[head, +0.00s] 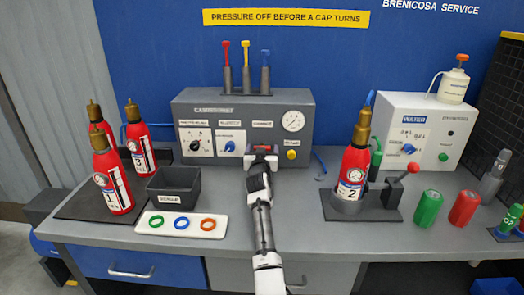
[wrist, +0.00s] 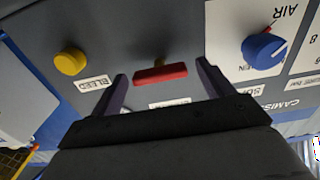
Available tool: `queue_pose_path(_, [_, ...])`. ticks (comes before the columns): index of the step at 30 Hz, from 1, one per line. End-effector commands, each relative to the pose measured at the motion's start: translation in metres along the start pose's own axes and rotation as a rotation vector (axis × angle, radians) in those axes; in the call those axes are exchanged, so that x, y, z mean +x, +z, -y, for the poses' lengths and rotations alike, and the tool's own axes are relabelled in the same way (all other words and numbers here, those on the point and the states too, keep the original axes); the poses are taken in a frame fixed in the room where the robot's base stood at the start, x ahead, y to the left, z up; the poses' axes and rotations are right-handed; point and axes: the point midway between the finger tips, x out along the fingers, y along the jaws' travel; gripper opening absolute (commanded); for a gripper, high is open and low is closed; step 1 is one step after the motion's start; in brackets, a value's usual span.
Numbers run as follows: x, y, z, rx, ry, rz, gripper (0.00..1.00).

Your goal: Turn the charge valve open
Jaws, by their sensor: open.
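A red bar handle (wrist: 160,74) on a brass-coloured stem sits on the grey panel in the wrist view, lying nearly level across the picture. It appears to be the charge valve; a label beside it is mostly hidden by my gripper. My gripper (head: 262,152) is open in front of the grey console (head: 187,107) in the head view, covering most of the valve. In the wrist view one finger is on each side of the red handle, with gaps at both ends. I cannot tell how deep the fingers reach around it.
A yellow bleed knob (wrist: 70,61) and a blue selector knob (wrist: 264,50) flank the handle. A gauge (head: 293,120) is on the console. Bottle 2 (head: 352,172) stands in a holder to the right. A dark bin (head: 175,184) and ring tray (head: 152,223) are left of my arm.

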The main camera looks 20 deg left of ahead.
Motion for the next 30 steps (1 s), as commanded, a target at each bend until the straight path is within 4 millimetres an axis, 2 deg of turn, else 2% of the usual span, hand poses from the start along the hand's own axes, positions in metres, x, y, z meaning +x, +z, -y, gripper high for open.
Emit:
queue_pose_path(2, [-0.0001,-0.0001,0.0,0.0,0.0,0.0,0.79])
queue_pose_path(12, [-0.0003,-0.0001,0.0,0.0,0.0,0.0,0.35])
queue_pose_path(23, [-0.0003,0.0007,0.0001,-0.062,0.0,-0.001,0.35])
queue_pose_path(30, [-0.0003,0.0016,0.0003,-0.226,0.0,0.0,0.35])
